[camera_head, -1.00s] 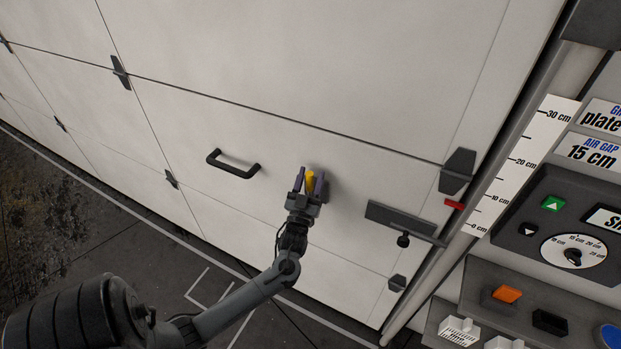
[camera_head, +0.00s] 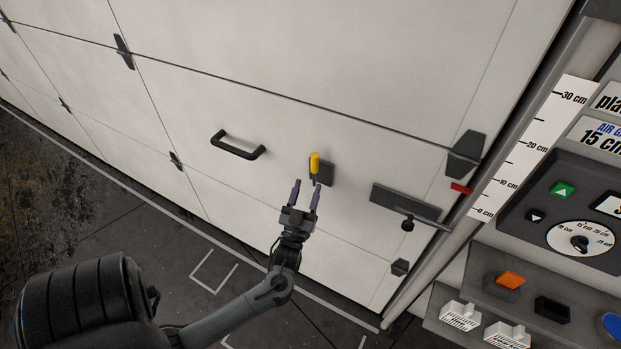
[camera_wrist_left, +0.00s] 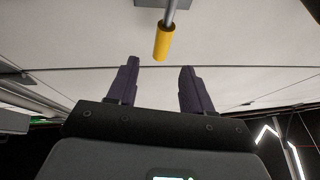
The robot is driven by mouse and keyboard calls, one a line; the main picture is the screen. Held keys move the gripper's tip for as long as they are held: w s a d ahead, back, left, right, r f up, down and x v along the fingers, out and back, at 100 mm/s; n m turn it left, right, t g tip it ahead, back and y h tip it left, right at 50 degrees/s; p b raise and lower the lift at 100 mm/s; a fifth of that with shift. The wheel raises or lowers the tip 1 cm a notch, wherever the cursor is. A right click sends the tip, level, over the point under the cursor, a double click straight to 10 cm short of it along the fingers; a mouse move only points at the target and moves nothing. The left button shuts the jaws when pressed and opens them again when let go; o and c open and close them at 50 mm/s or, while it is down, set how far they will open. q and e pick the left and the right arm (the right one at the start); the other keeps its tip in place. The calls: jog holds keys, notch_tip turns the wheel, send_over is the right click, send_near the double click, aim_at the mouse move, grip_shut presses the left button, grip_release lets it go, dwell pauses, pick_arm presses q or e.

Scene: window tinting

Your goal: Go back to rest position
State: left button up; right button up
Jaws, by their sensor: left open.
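My left gripper (camera_head: 305,196) is open and empty in front of the white garage door (camera_head: 300,75). Its two purple fingers point up toward a yellow handle (camera_head: 314,163) on a dark mounting plate (camera_head: 324,176), and stand apart from it. In the left wrist view the yellow handle (camera_wrist_left: 163,42) hangs on a grey rod beyond the open fingers (camera_wrist_left: 158,85), with nothing between them. My right gripper does not show.
The door has a black pull handle (camera_head: 237,146) at left and a dark latch bar (camera_head: 405,202) at right. A white height scale (camera_head: 530,145), a control panel (camera_head: 575,215) and a shelf of coloured blocks (camera_head: 510,280) are at right. The floor below the door is clear.

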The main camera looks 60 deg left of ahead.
pick_arm(q)
jog(key=shift+s+d+f, duration=0.3)
jog(key=shift+s+d, duration=0.15)
